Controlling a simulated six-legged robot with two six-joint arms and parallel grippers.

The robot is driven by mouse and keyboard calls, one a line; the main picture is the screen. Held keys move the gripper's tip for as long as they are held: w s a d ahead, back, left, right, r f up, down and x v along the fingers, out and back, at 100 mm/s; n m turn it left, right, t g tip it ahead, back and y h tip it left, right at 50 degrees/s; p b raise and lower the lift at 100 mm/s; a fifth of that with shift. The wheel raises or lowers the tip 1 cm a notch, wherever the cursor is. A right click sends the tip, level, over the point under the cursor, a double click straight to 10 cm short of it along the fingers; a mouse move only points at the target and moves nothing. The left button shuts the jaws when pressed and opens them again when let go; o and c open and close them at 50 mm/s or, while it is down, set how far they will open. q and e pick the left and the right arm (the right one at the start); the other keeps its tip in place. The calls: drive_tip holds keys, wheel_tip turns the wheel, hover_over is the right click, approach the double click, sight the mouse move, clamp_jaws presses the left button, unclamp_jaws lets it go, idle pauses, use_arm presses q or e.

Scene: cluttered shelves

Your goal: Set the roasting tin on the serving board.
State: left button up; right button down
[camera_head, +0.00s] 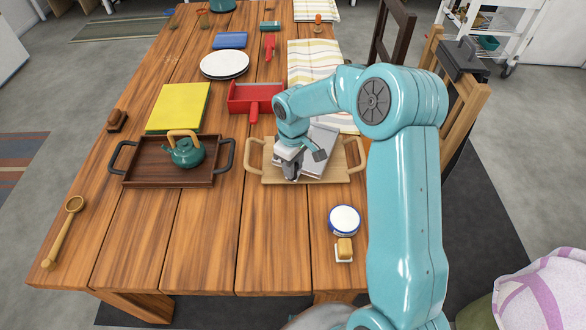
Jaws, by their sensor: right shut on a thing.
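The grey metal roasting tin (320,146) is over the pale wooden serving board (341,174), which has a handle at each end. My right gripper (291,174) is shut on the tin's near left part. The tin looks tilted, and my arm hides part of it. I cannot tell whether it touches the board. My left gripper is not in view.
Left of the board is a dark tray (140,176) with a green teapot (187,153). A round white-and-blue dish (344,219) and a small butter dish (344,251) stand in front. The front left tabletop is mostly clear.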

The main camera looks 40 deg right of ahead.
wheel_tip(320, 180, down, 2)
drive_tip(key=shift+w+f, duration=0.1)
drive_tip(key=c, duration=0.8)
unclamp_jaws()
